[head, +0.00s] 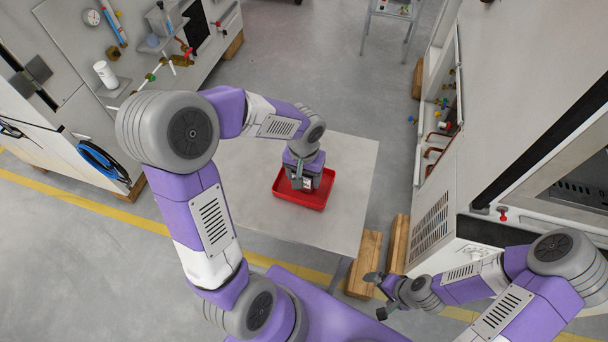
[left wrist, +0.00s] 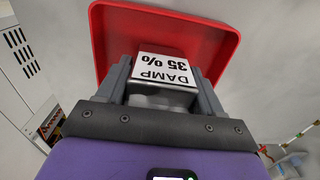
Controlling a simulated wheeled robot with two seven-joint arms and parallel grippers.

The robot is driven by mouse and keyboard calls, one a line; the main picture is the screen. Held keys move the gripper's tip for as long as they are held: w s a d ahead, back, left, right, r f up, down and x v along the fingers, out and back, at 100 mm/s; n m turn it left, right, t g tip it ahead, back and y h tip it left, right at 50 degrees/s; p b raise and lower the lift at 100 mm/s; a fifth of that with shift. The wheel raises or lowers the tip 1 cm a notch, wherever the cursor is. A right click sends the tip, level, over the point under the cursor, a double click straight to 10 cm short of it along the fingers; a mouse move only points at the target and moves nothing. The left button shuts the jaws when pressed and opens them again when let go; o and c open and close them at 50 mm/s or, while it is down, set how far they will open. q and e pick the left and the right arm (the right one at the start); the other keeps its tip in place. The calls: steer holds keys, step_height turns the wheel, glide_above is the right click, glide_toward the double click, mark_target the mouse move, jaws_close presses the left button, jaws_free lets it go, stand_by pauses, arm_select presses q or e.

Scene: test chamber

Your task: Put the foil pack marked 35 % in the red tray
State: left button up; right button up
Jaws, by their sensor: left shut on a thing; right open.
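The foil pack (left wrist: 163,72) has a white label reading "DAMP 35 %", upside down in the left wrist view. My left gripper (left wrist: 165,85) is shut on the pack, with one finger on each side of it. The red tray (left wrist: 225,37) lies behind the pack in that view. In the head view the red tray (head: 313,200) sits on the table, and my left gripper (head: 304,184) is over it. I cannot tell whether the pack touches the tray floor. My right gripper (head: 381,294) is open and empty, off the table at the lower right.
The pale table (head: 258,218) is bare around the tray. Wooden blocks (head: 364,265) stand on the floor at its right. A large grey cabinet (head: 440,220) is at the right, and equipment panels with a white bottle (head: 106,74) are at the left.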

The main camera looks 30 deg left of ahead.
arm_select(q)
steer(key=shift+f, duration=0.1)
steer(key=o, duration=0.8)
steer(key=shift+f, duration=0.1)
steer(key=o, duration=0.4)
steer(key=shift+o, duration=0.2)
step_height(320, 180, up, 12)
steer(key=p, duration=0.3)
steer(key=shift+r, duration=0.2)
